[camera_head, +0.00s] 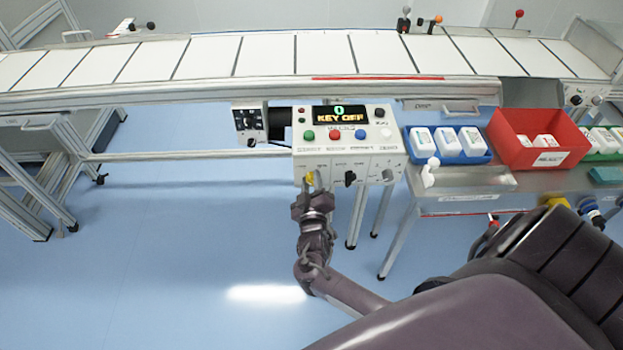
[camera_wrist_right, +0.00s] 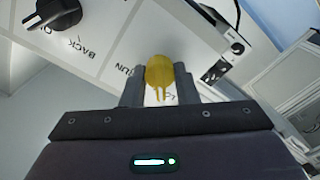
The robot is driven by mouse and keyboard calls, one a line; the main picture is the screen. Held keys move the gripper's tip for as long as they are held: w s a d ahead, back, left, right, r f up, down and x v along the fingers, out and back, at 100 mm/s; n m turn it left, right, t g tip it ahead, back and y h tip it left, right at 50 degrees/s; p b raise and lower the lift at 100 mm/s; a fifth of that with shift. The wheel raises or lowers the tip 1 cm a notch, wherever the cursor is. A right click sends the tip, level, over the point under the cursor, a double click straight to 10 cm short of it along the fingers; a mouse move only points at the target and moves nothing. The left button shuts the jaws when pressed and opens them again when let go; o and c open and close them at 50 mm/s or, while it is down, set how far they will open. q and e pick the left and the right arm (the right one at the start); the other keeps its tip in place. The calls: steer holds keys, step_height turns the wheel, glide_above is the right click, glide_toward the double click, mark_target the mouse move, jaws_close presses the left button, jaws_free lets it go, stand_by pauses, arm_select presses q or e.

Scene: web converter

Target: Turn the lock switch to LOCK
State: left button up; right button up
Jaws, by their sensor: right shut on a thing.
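The control box (camera_head: 345,152) hangs at the front of the conveyor, and its display (camera_head: 341,115) reads "0" and "KEY OFF". A yellow switch knob (camera_head: 310,177) sits at the left of its lower front face. My right gripper (camera_head: 311,190) reaches it from below and is shut on it. In the right wrist view the yellow knob (camera_wrist_right: 159,72) stands between the two fingers (camera_wrist_right: 159,88). Part of a label beginning "LC" shows by the fingers; the rest is hidden. Which way the knob points is hard to tell. My left gripper is not in view.
A black selector knob (camera_head: 350,178) sits right of the yellow one, and it shows by the "BACK" label in the wrist view (camera_wrist_right: 58,14). Coloured buttons line the box's top. A red bin (camera_head: 540,140) and blue tray (camera_head: 449,146) stand on the right table.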

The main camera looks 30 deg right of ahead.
steer(key=shift+n, duration=0.5)
steer(key=o, duration=1)
steer(key=shift+v, duration=3.9)
